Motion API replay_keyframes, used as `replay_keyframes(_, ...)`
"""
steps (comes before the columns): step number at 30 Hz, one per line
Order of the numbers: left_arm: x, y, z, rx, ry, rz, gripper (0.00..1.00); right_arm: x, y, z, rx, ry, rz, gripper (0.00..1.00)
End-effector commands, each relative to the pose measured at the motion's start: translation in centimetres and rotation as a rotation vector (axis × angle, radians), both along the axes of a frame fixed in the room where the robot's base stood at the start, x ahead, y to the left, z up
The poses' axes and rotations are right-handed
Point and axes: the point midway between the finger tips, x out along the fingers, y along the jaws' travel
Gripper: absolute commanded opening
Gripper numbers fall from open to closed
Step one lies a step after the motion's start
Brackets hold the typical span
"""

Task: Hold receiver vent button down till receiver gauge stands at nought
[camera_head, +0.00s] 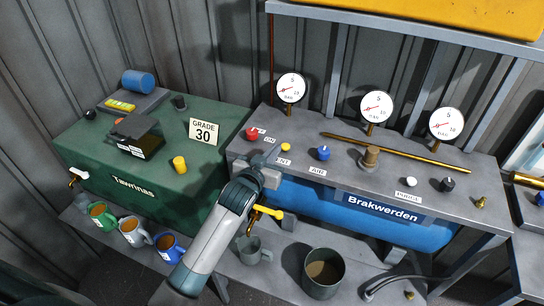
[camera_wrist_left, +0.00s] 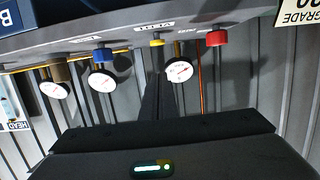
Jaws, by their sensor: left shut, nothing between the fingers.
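The yellow vent button (camera_head: 286,147) sits on the grey bench top above the blue receiver tank (camera_head: 330,208) marked Brakwerden, behind a partly covered vent label. It also shows in the left wrist view (camera_wrist_left: 156,42). My left gripper (camera_head: 270,163) is shut and empty, at the bench's front edge just short of the button. A gap shows between them in the wrist view; no pressing is visible. Three white dial gauges with red needles stand behind: left (camera_head: 291,88), middle (camera_head: 377,106), right (camera_head: 446,124). Which belongs to the receiver is not marked legibly. My right gripper is out of view.
A red knob (camera_head: 251,133) and a blue knob (camera_head: 323,153) flank the button closely. A brass rod (camera_head: 420,158) lies across the bench. A yellow-handled tap (camera_head: 268,211) is below my gripper. Mugs (camera_head: 131,230) and a dark pot (camera_head: 323,272) stand on the lower shelf.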

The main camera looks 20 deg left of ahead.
Motion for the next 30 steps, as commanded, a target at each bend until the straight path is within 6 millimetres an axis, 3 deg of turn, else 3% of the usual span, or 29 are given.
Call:
replay_keyframes(7, -1.5, 0.1, 0.4, 0.0, 0.0, 0.001, 0.0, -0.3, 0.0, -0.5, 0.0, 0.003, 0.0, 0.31)
replay_keyframes(23, -1.6, 0.1, 0.4, 0.0, 0.0, 0.001, 0.0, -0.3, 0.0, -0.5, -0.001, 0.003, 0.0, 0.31)
replay_keyframes(26, -1.6, 0.1, -0.1, 0.001, 0.007, 0.0, 0.0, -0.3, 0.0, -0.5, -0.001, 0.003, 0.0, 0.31)
replay_keyframes(30, -1.7, 0.1, -2.8, 0.008, 0.044, 0.0, 0.0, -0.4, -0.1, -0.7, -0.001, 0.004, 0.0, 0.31)
